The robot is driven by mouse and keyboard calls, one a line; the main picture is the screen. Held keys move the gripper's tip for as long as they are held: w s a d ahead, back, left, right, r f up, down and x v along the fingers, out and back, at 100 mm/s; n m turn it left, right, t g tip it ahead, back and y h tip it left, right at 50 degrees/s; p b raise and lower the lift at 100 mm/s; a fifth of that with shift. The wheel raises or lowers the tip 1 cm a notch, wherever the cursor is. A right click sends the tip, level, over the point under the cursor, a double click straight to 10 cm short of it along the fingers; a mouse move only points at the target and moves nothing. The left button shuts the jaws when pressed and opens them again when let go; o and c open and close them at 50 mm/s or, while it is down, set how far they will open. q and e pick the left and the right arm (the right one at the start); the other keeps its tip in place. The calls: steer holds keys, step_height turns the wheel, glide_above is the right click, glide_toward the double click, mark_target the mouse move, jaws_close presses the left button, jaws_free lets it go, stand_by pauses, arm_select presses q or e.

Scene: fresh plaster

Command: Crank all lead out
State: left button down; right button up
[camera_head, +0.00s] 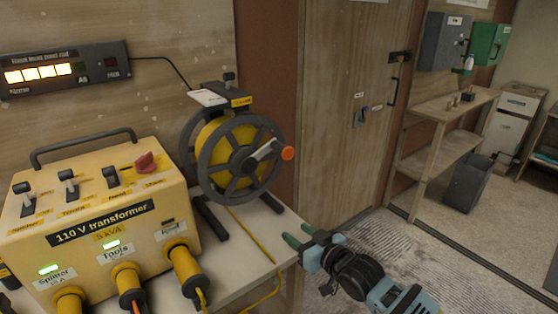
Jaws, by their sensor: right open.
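The cable reel (234,150) stands upright on the table, with a dark spoked wheel and yellow lead wound on its drum. Its crank has a pale arm and an orange knob (288,153) on the right side of the wheel. A yellow lead (252,234) runs from under the reel down across the table top to its front edge. My right gripper (299,238) has green fingertips and is open and empty. It is below and slightly right of the knob, apart from it, by the table's right edge. My left gripper is not in view.
A yellow 110 V transformer (100,220) with switches and plugged-in leads fills the table's left. A lit display panel (62,70) is on the wall behind. A wooden door (352,100), a workbench (445,108) and a dark bin (468,183) stand beyond. Floor right of the table is clear.

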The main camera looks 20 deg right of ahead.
steer(key=t, duration=0.2)
glide_toward(289, 155)
steer(key=shift+y, duration=0.4)
steer(key=x, duration=0.5)
steer(key=shift+d+f, duration=0.15)
steer(key=shift+d, duration=0.1)
steer(key=shift+b+x, duration=0.5)
steer(key=shift+x, duration=3.45)
steer(key=shift+c, duration=0.4)
jaws_close()
